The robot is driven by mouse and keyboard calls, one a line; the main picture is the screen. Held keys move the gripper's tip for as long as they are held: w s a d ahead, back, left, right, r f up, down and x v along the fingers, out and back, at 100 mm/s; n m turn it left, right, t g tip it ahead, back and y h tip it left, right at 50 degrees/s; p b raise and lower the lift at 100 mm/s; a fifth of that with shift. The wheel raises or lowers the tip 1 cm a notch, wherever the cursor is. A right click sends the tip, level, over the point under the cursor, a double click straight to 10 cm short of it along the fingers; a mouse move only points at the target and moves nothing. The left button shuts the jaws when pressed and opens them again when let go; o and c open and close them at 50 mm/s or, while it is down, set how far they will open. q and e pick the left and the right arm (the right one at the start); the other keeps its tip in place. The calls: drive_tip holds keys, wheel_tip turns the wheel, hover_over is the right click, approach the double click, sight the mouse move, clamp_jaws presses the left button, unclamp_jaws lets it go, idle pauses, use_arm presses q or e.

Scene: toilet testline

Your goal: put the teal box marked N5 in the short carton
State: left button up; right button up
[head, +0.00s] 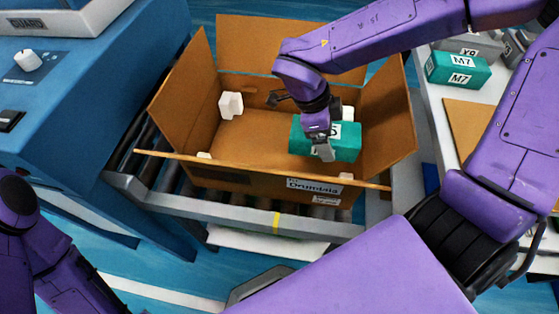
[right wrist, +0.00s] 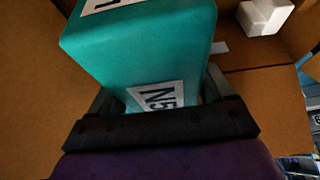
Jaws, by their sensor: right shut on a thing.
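The teal box marked N5 (head: 344,141) is inside the open carton (head: 195,115), toward its right side. My right gripper (head: 323,148) is shut on it, reaching in from above. In the right wrist view the teal box (right wrist: 145,55) sits between the two fingers (right wrist: 160,105), with its N5 label facing the camera. Whether the box touches the carton floor cannot be told. Only part of my left arm shows at the lower left of the head view; its gripper is out of view.
The carton's flaps stand open, and it rests on a roller conveyor (head: 230,205). White blocks (head: 231,105) sit in its corners. A teal box marked M7 (head: 458,70) and grey boxes (head: 470,45) lie on a table at the right. A blue machine (head: 80,110) stands at the left.

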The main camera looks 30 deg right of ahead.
wheel_tip(320, 180, down, 3)
drive_tip(key=shift+w+f+b, duration=0.1)
drive_tip(key=shift+f+b, duration=0.1)
drive_tip(key=shift+b, duration=0.45)
drive_tip(key=w+a+f, duration=0.2)
drive_tip(key=w+f, duration=0.1)
drive_tip(key=w, duration=0.5)
drive_tip(key=b, duration=0.2)
hover_over(281, 150)
drive_tip(key=f, duration=0.5)
drive_tip(key=shift+s+d+f, duration=0.15)
drive_tip(key=shift+s+f, duration=0.2)
drive_tip(key=shift+f, duration=0.05)
drive_tip(key=shift+w+f, duration=0.2)
drive_tip(key=shift+f, duration=0.05)
wheel_tip(281, 150, down, 3)
drive_tip(key=shift+w+f, duration=0.15)
drive_tip(key=shift+f, duration=0.05)
use_arm(q)
wheel_tip(281, 150, down, 6)
drive_tip(key=shift+r, duration=0.2)
